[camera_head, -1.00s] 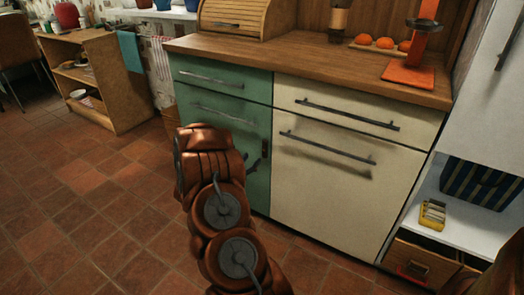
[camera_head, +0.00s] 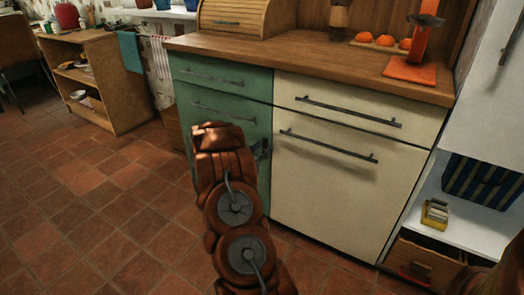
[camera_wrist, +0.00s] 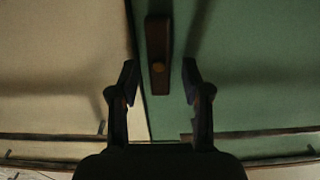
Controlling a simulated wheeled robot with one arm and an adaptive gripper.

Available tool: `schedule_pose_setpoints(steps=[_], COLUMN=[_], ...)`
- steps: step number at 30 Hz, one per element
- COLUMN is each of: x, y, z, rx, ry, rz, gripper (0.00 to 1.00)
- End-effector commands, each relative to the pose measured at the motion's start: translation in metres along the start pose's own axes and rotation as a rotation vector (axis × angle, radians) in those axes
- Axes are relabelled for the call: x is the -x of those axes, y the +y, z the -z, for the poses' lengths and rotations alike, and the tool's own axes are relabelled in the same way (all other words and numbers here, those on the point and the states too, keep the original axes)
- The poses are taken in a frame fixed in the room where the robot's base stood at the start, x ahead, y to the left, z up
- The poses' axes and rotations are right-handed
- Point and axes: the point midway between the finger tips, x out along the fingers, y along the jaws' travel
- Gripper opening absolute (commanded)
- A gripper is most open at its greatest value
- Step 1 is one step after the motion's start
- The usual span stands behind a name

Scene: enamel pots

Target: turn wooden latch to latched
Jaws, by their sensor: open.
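My gripper (camera_wrist: 160,76) is open and empty, with one finger to each side of the latch's lower end in the picture. I cannot tell whether a finger touches it. In the head view my arm covers most of the gripper, and a dark part of it (camera_head: 262,149) shows near the green door's right edge; the latch cannot be made out there.
The cream front (camera_head: 345,185) with its bar handles (camera_head: 328,146) is right of my arm. A wooden countertop (camera_head: 310,62) overhangs the cabinet. An open shelf (camera_head: 465,225) stands at the right. The tiled floor (camera_head: 100,210) is clear at the left.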

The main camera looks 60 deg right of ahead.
Motion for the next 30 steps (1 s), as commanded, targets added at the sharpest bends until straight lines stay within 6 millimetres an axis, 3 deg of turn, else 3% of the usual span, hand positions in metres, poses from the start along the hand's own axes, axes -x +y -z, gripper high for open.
schedule_pose_setpoints(steps=[4, 18, 30], x=[0.0001, 0.0003, 0.0003], y=[0.0002, 0.0004, 0.0004], z=[0.0, -0.0001, 0.0022], rx=[0.0, 0.0, 0.03], ry=[0.0, 0.0, -0.001], rz=[0.0, -0.001, -0.001], gripper=[0.47, 0.0, 0.0])
